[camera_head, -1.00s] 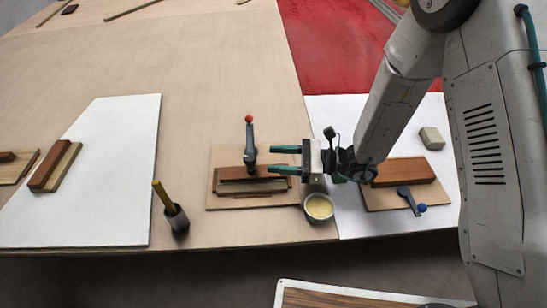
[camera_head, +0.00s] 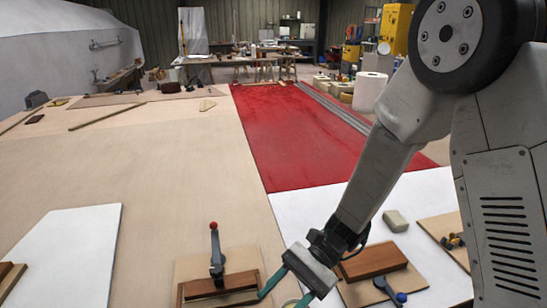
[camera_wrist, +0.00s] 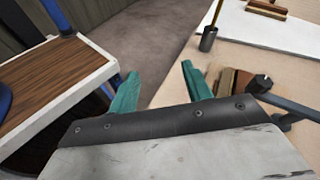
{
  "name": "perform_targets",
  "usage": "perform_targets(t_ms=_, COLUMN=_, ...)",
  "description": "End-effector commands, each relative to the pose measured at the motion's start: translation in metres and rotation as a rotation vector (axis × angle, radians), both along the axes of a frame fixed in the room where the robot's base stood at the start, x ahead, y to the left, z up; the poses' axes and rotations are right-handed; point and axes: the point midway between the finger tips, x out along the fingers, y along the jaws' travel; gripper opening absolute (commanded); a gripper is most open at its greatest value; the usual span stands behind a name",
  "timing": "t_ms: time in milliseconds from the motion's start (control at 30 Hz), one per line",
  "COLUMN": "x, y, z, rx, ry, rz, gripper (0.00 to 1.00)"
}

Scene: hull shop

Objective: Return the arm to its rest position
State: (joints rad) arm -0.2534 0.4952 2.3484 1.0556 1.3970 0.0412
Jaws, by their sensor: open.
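My gripper (camera_head: 284,295) is low in the head view, its two green fingers apart and pointing down towards the bottom edge. A round pot (camera_head: 291,303) is mostly hidden behind the fingers. My arm comes down from the upper right.
Right of the gripper are a brown block (camera_head: 373,262), a blue-knobbed lever (camera_head: 390,291) and a beige block (camera_head: 395,221). In the wrist view, a wood-topped stand (camera_wrist: 45,80) is left and a dark cup (camera_wrist: 208,40) upper right. The red strip (camera_head: 310,140) is clear.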

Motion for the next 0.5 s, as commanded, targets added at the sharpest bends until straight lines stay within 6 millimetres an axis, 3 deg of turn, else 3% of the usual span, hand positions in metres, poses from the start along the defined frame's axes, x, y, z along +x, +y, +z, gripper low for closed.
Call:
perform_targets(t_ms=100, x=-0.015, y=-0.034, z=0.028, rx=-0.047, ry=-0.160, rz=0.136, gripper=0.49)
perform_targets(t_ms=500, x=-0.045, y=-0.152, z=0.091, rx=-0.298, ry=-0.665, rz=0.474, gripper=0.49)
